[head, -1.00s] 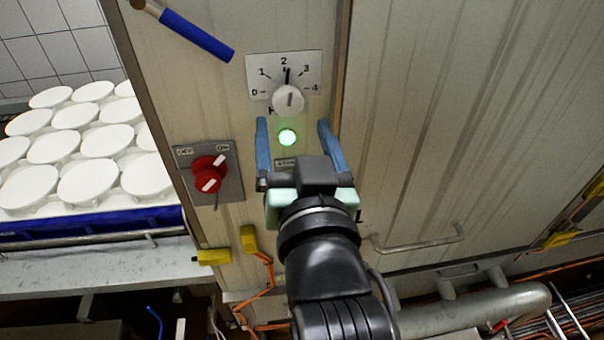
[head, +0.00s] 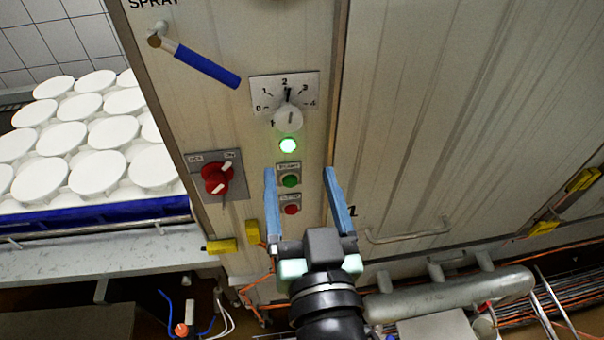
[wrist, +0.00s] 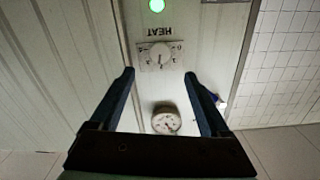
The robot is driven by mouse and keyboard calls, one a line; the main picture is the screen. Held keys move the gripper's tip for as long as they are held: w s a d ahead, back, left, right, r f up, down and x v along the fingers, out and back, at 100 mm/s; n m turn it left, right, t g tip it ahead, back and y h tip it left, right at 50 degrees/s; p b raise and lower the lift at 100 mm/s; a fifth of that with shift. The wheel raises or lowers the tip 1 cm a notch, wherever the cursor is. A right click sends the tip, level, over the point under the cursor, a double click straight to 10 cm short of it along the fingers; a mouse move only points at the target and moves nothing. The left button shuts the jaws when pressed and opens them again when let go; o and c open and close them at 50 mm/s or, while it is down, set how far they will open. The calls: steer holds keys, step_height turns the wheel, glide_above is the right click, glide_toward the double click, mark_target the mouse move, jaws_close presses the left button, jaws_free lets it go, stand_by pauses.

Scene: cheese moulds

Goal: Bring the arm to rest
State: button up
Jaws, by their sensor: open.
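My gripper (head: 300,172) is open and empty, with two blue fingers spread apart. In the head view it stands in front of the control panel, its fingers framing the green button (head: 290,181) and the red button (head: 291,209). In the wrist view my gripper (wrist: 162,75) points up past a heat dial (wrist: 160,55), with a round gauge (wrist: 166,121) between the fingers. The fingers hold nothing, and I cannot tell how far they are from the panel.
The panel also has a white dial (head: 288,117), a lit green lamp (head: 289,145), a red rotary switch (head: 216,178) and a blue-handled lever (head: 206,65). White moulds (head: 97,171) stand on the left. A door handle (head: 408,236) and a pipe (head: 450,293) lie to the right.

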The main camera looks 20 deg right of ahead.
stand_by(0.6)
steer(key=a+r+n+t+y+b, duration=0.2)
steer(key=a+r+t+b, duration=0.2)
steer(key=r, duration=0.9)
steer(key=a+r+n+t+y+b, duration=0.3)
steer(key=a+r+t+b, duration=0.2)
steer(key=r, duration=0.8)
steer(key=a+t, duration=0.1)
steer(key=a, duration=0.2)
steer(key=shift+s+a+r, duration=0.25)
steer(key=shift+a+r, duration=0.1)
steer(key=shift+r, duration=0.05)
stand_by(1.4)
